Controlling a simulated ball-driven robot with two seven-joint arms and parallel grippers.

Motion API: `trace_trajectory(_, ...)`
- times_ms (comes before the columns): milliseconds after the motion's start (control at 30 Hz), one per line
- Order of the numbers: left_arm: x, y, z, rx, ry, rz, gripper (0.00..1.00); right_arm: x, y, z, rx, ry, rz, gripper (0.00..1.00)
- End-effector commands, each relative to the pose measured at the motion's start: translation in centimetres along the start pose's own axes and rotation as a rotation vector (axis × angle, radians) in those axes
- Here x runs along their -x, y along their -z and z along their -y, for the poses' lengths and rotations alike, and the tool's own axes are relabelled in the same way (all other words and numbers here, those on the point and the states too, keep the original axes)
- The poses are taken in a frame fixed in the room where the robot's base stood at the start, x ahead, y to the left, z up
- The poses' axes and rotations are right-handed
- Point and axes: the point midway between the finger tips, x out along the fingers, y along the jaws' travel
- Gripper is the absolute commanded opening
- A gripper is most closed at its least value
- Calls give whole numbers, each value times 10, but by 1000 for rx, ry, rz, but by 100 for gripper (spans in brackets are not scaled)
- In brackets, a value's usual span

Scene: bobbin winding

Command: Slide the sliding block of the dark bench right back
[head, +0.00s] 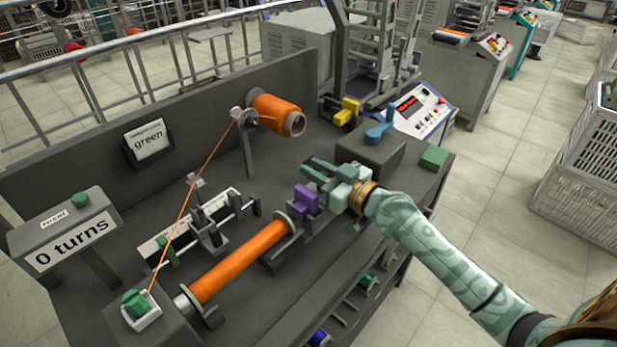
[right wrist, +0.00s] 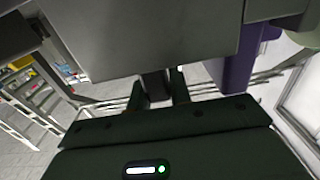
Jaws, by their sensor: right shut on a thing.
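The dark bench (head: 240,185) fills the middle of the head view. The sliding block (head: 322,213) is a dark grey piece at the right end of the orange bobbin (head: 240,262), with a purple part (head: 305,199) on it. My right gripper (head: 320,176) is beside and above the block. In the right wrist view its fingers (right wrist: 158,90) are closed on a narrow dark grip below a large grey body (right wrist: 160,40), and the purple part (right wrist: 235,68) is to the right. The arm and fingers hide some of the block. My left gripper is not in view.
An orange thread runs from the orange spool (head: 277,115) to a green knob (head: 137,303) at the front left. A grey box with a blue handle (head: 378,133) and a green block (head: 433,158) are behind my right gripper. A "0 turns" sign (head: 72,243) stands left.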

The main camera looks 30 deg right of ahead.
Motion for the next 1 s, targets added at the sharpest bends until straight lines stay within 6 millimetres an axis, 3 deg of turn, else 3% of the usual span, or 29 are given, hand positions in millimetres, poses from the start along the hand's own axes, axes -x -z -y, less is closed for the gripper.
trace_trajectory(267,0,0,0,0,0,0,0,0,1,-6,1,-10,-1,0)
trace_trajectory(300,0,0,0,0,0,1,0,0,1,-6,1,-10,-1,31)
trace_trajectory(367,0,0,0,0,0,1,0,0,1,-6,1,-9,-1,42)
trace_trajectory(733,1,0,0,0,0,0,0,8,0,-5,3,-7,2,42)
trace_trajectory(867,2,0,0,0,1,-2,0,31,0,-3,5,-4,6,42)
trace_trajectory(1000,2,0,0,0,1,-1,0,70,-2,-4,6,-4,10,42)
